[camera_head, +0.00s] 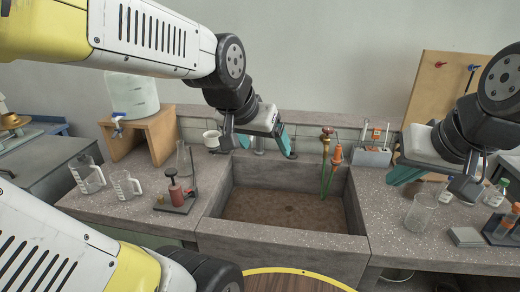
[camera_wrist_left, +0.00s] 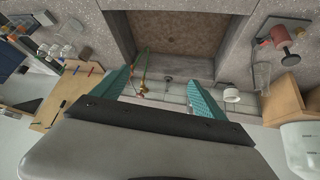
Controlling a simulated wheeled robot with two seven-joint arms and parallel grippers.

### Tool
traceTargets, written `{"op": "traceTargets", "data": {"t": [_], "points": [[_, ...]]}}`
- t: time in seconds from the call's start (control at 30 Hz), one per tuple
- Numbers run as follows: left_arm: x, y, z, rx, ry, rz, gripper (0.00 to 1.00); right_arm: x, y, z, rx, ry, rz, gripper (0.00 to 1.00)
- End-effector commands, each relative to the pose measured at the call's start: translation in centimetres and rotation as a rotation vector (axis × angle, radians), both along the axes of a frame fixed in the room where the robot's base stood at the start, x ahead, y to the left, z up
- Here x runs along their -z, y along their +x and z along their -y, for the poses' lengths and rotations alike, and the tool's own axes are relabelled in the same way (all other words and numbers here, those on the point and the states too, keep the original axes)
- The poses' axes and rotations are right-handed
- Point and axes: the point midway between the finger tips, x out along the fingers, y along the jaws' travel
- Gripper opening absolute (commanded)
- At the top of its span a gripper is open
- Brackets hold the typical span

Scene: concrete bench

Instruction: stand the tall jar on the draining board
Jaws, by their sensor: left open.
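A tall, narrow clear glass vessel (camera_head: 184,160), likely the tall jar, stands upright on the bench left of the sink; it also shows in the left wrist view (camera_wrist_left: 262,75). Another clear glass jar (camera_head: 419,215) stands on the right bench. I cannot tell for certain which is meant. No separate draining board is distinct; the speckled bench top (camera_head: 335,240) surrounds the sink. My left gripper (camera_head: 268,148) is open and empty above the sink's back edge, right of the narrow vessel. My right gripper (camera_head: 405,173) is over the right bench; its second finger is hidden.
The sink (camera_head: 285,210) is empty in the middle, with brass and green taps (camera_head: 328,160) behind. A pegboard (camera_head: 440,85) stands back right.

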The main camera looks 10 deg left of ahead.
Motion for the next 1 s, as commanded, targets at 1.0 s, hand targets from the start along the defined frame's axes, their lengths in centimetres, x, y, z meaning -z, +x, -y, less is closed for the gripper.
{"op": "traceTargets", "data": {"t": [1.0], "points": [[-0.6,-6.6,-1.5,-0.086,-0.081,-0.073,0.83,0.0,0.0,0.0,0.0,0.0,0.0,0.0]]}}
